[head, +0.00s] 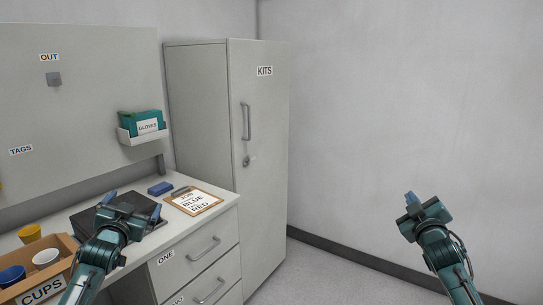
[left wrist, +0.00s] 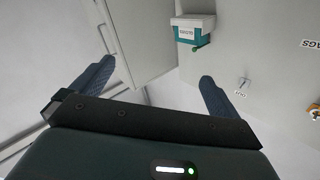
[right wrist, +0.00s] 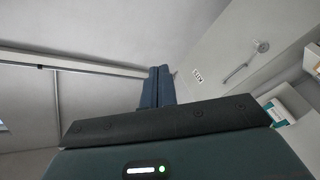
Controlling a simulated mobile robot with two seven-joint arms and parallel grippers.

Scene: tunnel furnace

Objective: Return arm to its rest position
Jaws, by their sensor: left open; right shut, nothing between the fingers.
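My left gripper (head: 132,199) is raised above the counter in the head view, in front of a dark flat tray or pad. Its two blue fingers stand wide apart with nothing between them in the left wrist view (left wrist: 155,92). My right gripper (head: 410,198) is held up in free air before the bare wall at the right of the head view. Its blue fingers are pressed together, empty, in the right wrist view (right wrist: 157,86).
A counter (head: 227,200) with drawers holds a clipboard (head: 194,201), a blue block (head: 160,188) and a CUPS box (head: 62,268) with several cups. A tall KITS cabinet (head: 205,110) stands behind. A GLOVES box (head: 147,126) hangs on the panel. The right side is clear.

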